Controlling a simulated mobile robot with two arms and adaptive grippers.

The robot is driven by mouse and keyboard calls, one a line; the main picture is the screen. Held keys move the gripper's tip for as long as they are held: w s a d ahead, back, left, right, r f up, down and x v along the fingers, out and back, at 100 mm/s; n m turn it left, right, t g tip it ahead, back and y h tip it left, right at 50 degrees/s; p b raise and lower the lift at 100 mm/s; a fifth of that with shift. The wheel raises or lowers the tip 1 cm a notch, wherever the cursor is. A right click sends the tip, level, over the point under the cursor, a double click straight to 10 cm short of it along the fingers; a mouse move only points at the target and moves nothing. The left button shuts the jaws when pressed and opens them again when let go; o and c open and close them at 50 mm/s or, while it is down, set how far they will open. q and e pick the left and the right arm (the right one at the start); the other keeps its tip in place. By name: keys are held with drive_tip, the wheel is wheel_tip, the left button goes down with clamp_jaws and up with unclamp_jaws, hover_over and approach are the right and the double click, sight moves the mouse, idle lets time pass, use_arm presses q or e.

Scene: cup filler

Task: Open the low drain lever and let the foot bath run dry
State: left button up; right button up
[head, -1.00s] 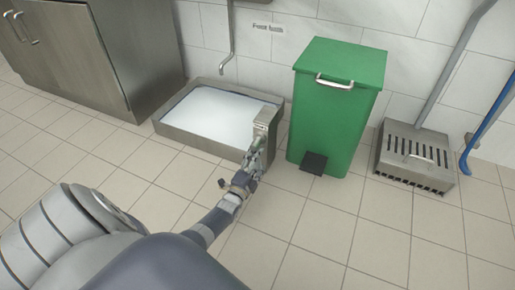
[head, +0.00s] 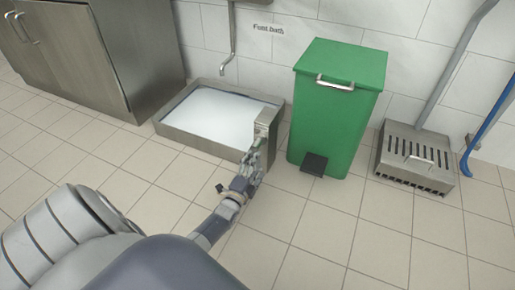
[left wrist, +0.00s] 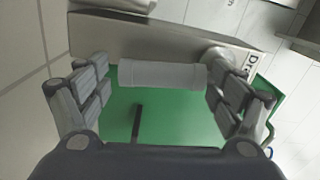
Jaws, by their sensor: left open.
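The foot bath (head: 192,140) is a low steel tray on the floor, holding whitish liquid. A steel drain box (head: 266,124) stands at its right front corner. My left gripper (head: 254,160) is low in front of this box. In the left wrist view, a grey rounded bar, apparently the drain lever (left wrist: 162,74), lies crosswise between the spread fingers of my left gripper (left wrist: 160,95). The fingers are open, one at each end of the bar; I cannot tell whether they touch it. The box's label is partly hidden by a finger. My right gripper is not in view.
A green pedal bin (head: 333,110) stands close to the right of the bath. A steel cabinet (head: 140,60) stands at the left. A slotted steel box (head: 415,160) is further right. A pipe (head: 232,45) hangs above the bath. The floor in front is clear.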

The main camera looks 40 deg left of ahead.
use_arm(q)
drive_tip(key=shift+v, duration=2.75)
